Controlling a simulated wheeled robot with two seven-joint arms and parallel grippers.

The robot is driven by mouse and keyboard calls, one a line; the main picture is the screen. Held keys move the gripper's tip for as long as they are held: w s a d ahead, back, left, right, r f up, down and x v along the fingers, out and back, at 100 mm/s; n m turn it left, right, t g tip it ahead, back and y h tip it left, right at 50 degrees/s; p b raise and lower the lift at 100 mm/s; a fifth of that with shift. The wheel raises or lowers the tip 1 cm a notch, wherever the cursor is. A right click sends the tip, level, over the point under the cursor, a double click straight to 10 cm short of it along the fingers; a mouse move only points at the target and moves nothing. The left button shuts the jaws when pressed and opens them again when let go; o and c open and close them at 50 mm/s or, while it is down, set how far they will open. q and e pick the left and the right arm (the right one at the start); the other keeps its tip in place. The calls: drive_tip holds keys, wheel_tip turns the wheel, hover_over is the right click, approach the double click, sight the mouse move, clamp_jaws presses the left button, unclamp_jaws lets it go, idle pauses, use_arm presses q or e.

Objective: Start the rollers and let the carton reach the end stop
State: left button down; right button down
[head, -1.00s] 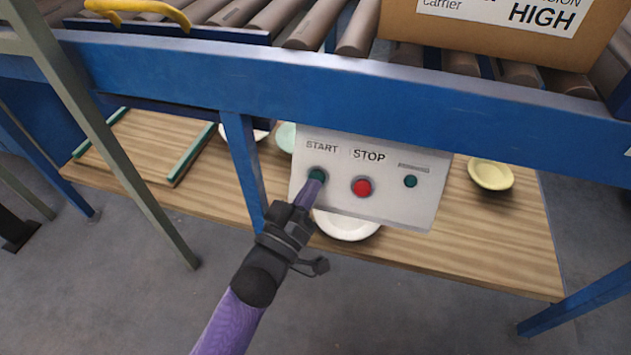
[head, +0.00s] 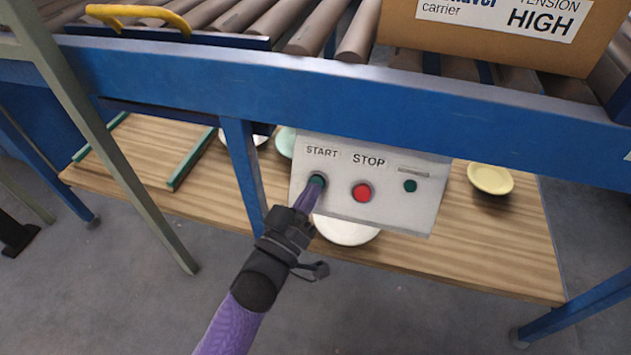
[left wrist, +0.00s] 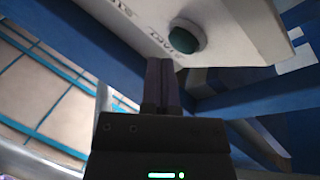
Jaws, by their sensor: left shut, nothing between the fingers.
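The brown carton (head: 480,42) rests on the rollers (head: 310,35) at the upper right, its right side near the picture edge. A grey control panel (head: 390,212) hangs under the blue rail. It has a dark green START button (head: 317,180) and a red STOP button (head: 361,192). My left gripper (head: 309,195) is shut and empty, its tips just below and in front of the START button. The left wrist view shows the green button (left wrist: 186,34) just beyond the fingertips (left wrist: 160,62); contact cannot be told. I cannot make out the end stop. My right gripper is not in view.
A blue rail (head: 300,90) runs across above the panel. A yellow handle (head: 140,11) is at the upper left. A wooden shelf (head: 460,250) below holds a yellow bowl (head: 490,178) and a white plate (head: 345,231). A blue leg (head: 243,165) stands left of the panel.

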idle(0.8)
use_arm(q)
drive_tip(key=shift+w+d+f, duration=0.1)
drive_tip(key=shift+w+f, duration=0.1)
drive_tip(key=shift+w, duration=0.2)
